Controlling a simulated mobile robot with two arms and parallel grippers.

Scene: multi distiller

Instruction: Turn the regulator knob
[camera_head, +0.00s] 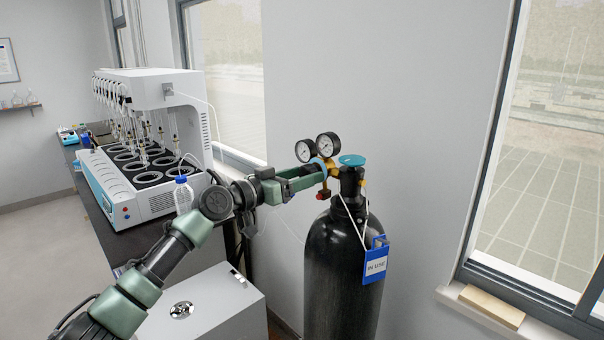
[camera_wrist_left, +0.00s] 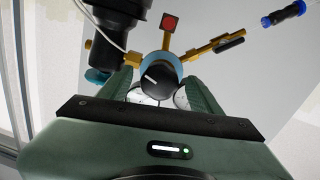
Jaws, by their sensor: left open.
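The regulator knob (camera_wrist_left: 157,82) is black with a white line and a blue collar behind it. In the left wrist view it sits between the two green fingers of my left gripper (camera_wrist_left: 158,90). The fingers are open on both sides of the knob; I cannot tell whether they touch it. In the head view my left gripper (camera_head: 318,174) is at the regulator, below two round gauges (camera_head: 327,145), and mostly hides the knob. The regulator is on a black gas cylinder (camera_head: 342,270) with a teal valve handwheel (camera_head: 352,160). My right gripper is not in view.
A blue "IN USE" tag (camera_head: 376,263) hangs from the cylinder neck. A white distiller (camera_head: 160,95) stands on the dark bench at the left, with a blue-capped bottle (camera_head: 183,197) near it. A white box (camera_head: 205,305) is below my left arm. A window is at the right.

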